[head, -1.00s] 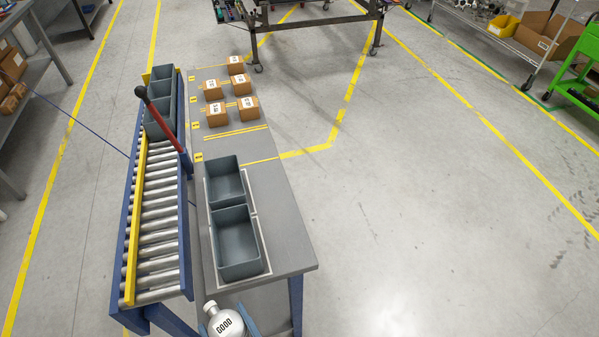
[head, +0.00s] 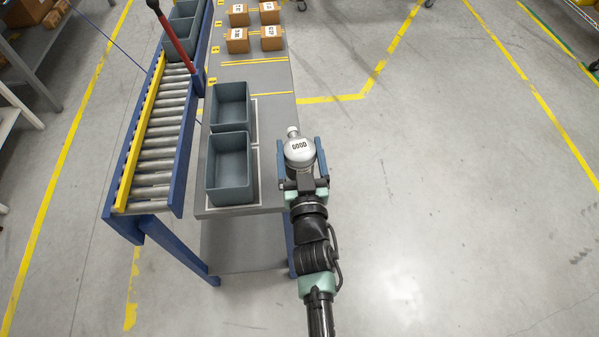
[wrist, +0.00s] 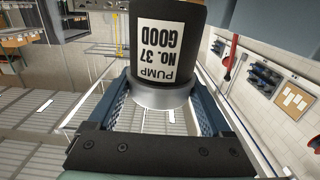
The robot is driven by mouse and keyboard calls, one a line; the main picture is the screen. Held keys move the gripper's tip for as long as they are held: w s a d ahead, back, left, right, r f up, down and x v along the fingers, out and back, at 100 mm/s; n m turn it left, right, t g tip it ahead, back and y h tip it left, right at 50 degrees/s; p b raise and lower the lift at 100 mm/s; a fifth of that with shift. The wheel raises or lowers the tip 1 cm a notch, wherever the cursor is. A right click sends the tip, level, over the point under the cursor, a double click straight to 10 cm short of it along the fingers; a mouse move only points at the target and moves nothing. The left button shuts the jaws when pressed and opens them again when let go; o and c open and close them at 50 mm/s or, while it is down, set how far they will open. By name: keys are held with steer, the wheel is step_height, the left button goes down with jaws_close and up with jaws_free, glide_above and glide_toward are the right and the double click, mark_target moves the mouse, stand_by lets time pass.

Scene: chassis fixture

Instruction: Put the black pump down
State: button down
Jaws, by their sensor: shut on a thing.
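In the wrist view the pump (wrist: 158,18) shows a black body with a white "PUMP NO. 37 GOOD" label and a silver collar. My gripper (head: 301,158) is shut on it, with one blue-grey finger on each side; the fingers also show in the wrist view (wrist: 160,95). In the head view the pump appears at the right edge of the grey table (head: 265,76), right of the bins. Its height above the table is unclear.
Two empty grey bins, far (head: 231,88) and near (head: 212,176), stand on the table. Several labelled cardboard boxes (head: 237,41) sit farther back. A roller conveyor (head: 155,150) with a red lever (head: 172,36) runs along the left. The floor (head: 430,200) to the right is clear.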

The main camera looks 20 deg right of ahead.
steer(key=shift+f+b, duration=0.8)
steer(key=shift+f, duration=1.7)
steer(key=shift+f, duration=0.15)
jaws_free()
steer(key=shift+f, duration=0.15)
steer(key=shift+s+r, duration=0.1)
steer(key=shift+r, duration=0.1)
steer(key=b+v, duration=0.1)
steer(key=v, duration=1.1)
